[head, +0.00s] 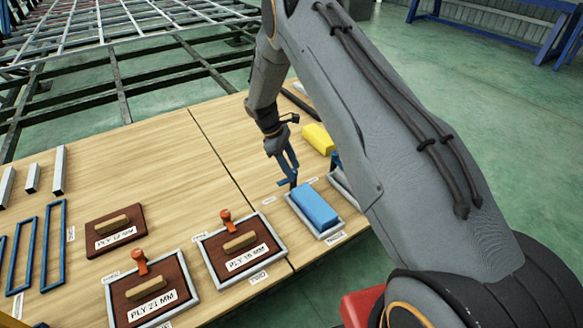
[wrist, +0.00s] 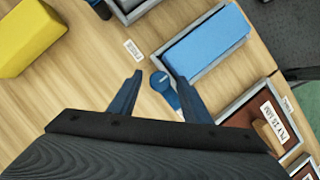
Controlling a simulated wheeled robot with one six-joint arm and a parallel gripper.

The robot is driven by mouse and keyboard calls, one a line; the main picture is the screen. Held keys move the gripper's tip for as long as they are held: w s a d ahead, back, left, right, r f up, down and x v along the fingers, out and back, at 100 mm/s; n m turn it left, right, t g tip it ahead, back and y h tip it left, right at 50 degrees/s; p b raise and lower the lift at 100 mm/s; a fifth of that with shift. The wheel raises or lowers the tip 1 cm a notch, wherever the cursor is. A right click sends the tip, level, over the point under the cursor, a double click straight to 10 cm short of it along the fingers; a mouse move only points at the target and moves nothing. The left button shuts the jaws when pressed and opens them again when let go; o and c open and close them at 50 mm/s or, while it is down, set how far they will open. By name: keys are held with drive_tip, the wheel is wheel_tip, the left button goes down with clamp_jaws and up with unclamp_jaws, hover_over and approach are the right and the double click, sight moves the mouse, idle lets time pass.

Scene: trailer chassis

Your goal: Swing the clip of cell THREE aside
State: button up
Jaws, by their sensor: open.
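The third framed cell from the left (head: 328,235) holds a light blue block (head: 315,205), also seen in the wrist view (wrist: 207,45). Its label is too small to read surely as THREE. A blue clip (wrist: 160,82) with a round head lies at the frame's corner in the wrist view, its tail running toward the right finger. In the head view it is hard to separate from the blue fingers. My gripper (head: 288,180) is open above that corner. In the wrist view its fingers (wrist: 153,73) stand on either side of the clip, with no clear grip on it.
A yellow block (head: 318,138) lies behind. Another blue clip (wrist: 100,6) and a frame are partly hidden by my arm. To the left are brown boards marked PLY 18 MM (head: 240,255) and PLY 21 MM (head: 150,300) with orange clips (head: 226,217). The left-middle tabletop (head: 165,165) is clear.

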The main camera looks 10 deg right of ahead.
drive_tip(key=v, duration=0.7)
drive_tip(key=shift+a+r, duration=0.15)
drive_tip(key=shift+r, duration=0.2)
drive_tip(key=shift+w, duration=0.1)
drive_tip(key=s+r+m+y, duration=0.2)
drive_tip(key=s+r+m, duration=0.3)
drive_tip(key=s+r, duration=1.1)
drive_tip(key=s+a+r+m+t+y, duration=0.1)
drive_tip(key=s+r+m, duration=0.2)
drive_tip(key=s, duration=0.7)
drive_tip(key=s+r+m+t+y, duration=0.1)
drive_tip(key=s+r+m, duration=0.15)
drive_tip(key=s, duration=0.85)
drive_tip(key=d+r+m+p, duration=0.2)
drive_tip(key=r+p, duration=0.4)
drive_tip(key=p, duration=0.6)
drive_tip(key=shift+s+d, duration=0.4)
drive_tip(key=shift+d, duration=0.5)
